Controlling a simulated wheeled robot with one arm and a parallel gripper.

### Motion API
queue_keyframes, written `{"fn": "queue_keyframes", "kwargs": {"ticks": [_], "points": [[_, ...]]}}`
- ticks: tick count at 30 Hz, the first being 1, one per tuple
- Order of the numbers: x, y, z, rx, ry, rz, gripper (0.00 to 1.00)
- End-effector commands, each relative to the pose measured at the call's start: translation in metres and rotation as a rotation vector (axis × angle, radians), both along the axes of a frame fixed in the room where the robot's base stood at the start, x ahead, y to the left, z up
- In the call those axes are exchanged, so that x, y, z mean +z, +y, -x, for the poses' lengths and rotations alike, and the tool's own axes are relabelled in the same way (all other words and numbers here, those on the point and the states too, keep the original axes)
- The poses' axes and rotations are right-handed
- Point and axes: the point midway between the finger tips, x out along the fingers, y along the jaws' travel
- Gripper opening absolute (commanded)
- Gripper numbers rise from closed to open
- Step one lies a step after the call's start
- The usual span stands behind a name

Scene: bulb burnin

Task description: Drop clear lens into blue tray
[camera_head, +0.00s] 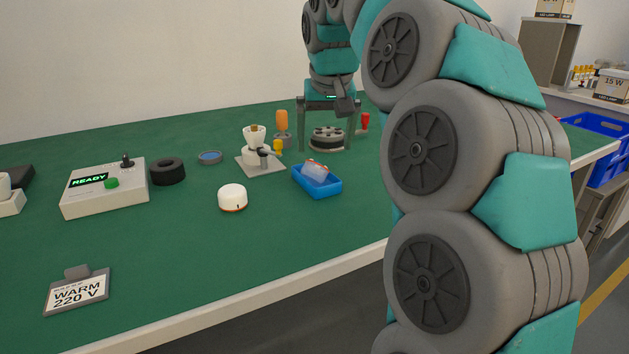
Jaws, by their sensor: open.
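The blue tray (318,189) sits on the green bench mat, near its front edge and right of the middle. A clear, pale piece with a red edge (315,172) lies tilted in the tray; I cannot tell for sure whether it is the clear lens. My gripper (326,143) points down behind the tray, with its fingers spread wide. A low round dark-and-grey fixture (327,136) shows between the fingers; I cannot tell whether they touch it. My gripper appears empty and apart from the tray.
A WARM 220 V sign (78,292) stands front left. The front middle is clear.

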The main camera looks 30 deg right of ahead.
Motion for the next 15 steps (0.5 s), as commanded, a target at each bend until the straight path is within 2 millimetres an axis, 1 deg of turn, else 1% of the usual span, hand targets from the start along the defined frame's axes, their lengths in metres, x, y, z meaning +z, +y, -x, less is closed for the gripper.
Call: {"fn": "queue_keyframes", "kwargs": {"ticks": [5,8,15], "points": [[0.003,0.000,0.001,-0.001,-0.001,0.000,0.98],[0.010,0.001,0.003,-0.002,-0.001,0.000,0.98],[0.040,0.005,0.014,-0.001,-0.004,0.002,0.98]]}}
